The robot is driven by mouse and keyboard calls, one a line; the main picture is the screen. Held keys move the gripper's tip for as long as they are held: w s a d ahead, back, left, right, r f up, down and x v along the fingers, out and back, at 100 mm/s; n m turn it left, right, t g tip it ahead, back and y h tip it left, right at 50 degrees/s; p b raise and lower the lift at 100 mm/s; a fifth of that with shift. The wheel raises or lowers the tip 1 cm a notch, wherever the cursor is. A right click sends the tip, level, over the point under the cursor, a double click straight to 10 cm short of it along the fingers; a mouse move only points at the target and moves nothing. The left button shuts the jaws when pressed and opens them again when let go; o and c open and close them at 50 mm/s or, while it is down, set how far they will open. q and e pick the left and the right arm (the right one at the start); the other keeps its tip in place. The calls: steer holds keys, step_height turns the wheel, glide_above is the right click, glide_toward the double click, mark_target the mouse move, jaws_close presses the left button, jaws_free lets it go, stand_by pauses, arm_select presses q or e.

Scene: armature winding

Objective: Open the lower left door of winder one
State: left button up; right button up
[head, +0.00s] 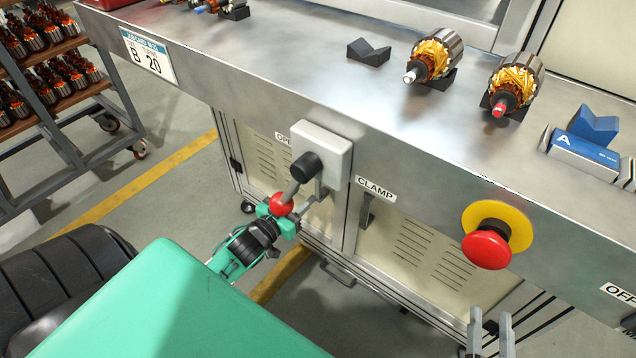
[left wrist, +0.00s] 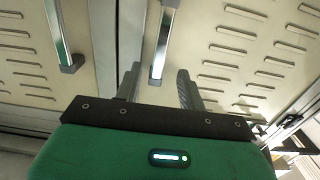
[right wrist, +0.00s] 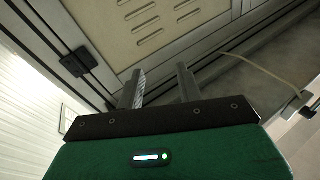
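The lower left door (head: 262,155) is a cream vented panel under the bench, and it looks closed. Its upright metal handle (left wrist: 164,38) shows in the left wrist view, with its near end in line with the gap between my left gripper's fingers (left wrist: 158,78). The fingers are open; I cannot tell whether they touch the handle. In the head view my left gripper (head: 308,205) is beside the door's right edge, partly hidden by a red ball lever (head: 281,203). My right gripper (head: 491,328) is open and empty, low before the right door (head: 425,250).
The right door's handle (head: 367,209) is close by. A lever box (head: 322,150) and a red stop button (head: 487,249) stick out from the bench front. Armatures (head: 434,58) rest on the bench top. A rack (head: 60,90) stands at far left beside clear floor.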

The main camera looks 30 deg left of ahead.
mark_target(315, 184)
arm_select(q)
steer(key=w, duration=0.4)
steer(key=w+b, duration=0.1)
steer(key=w, duration=0.1)
steer(key=shift+w+d, duration=0.25)
steer(key=shift+w, duration=0.7)
arm_select(e)
step_height(315, 184, up, 7)
steer(key=d+t, duration=0.2)
steer(key=t, duration=0.2)
steer(key=shift+t, duration=0.3)
steer(key=shift+w, duration=0.1)
arm_select(q)
jaws_close()
